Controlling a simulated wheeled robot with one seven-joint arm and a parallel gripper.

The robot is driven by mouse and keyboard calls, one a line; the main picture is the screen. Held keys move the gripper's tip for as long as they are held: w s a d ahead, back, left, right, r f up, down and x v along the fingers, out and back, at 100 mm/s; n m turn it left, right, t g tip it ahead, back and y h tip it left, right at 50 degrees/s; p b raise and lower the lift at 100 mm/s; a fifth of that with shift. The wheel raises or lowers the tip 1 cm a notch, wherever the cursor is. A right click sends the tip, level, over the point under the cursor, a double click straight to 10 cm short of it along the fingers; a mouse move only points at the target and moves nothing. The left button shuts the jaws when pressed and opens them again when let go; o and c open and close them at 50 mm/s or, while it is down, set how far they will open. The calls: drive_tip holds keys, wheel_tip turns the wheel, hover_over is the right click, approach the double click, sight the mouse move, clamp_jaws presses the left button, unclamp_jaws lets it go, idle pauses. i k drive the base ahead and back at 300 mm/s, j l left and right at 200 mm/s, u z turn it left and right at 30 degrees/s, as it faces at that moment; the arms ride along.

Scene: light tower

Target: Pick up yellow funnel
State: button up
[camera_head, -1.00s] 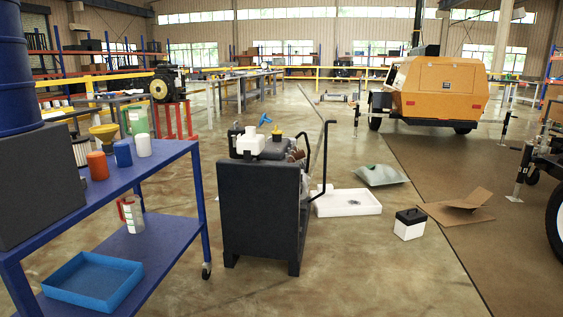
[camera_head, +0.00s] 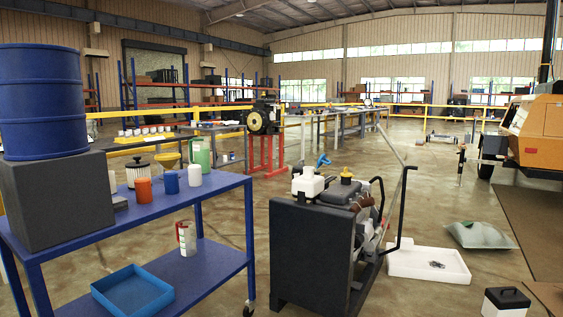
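The yellow funnel (camera_head: 167,160) stands on the top shelf of the blue cart (camera_head: 222,185) at the left. It is behind the orange and blue containers, between a white ribbed canister and a green jug. Its lower part is partly hidden by the containers in front. My gripper is not in view.
On the cart are a dark box (camera_head: 55,200) bearing a blue drum (camera_head: 40,100), an orange container (camera_head: 144,190) and a green jug (camera_head: 201,152). A blue tray (camera_head: 133,290) is on the lower shelf. A dark machine (camera_head: 310,255) stands right of the cart, with floor between.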

sight(168, 161)
drive_tip(key=i+u, duration=0.2)
drive_tip(key=u, duration=0.25)
drive_tip(key=i+u, duration=0.2)
drive_tip(key=u, duration=0.3)
drive_tip(key=i+u, duration=0.15)
drive_tip(key=u, duration=0.3)
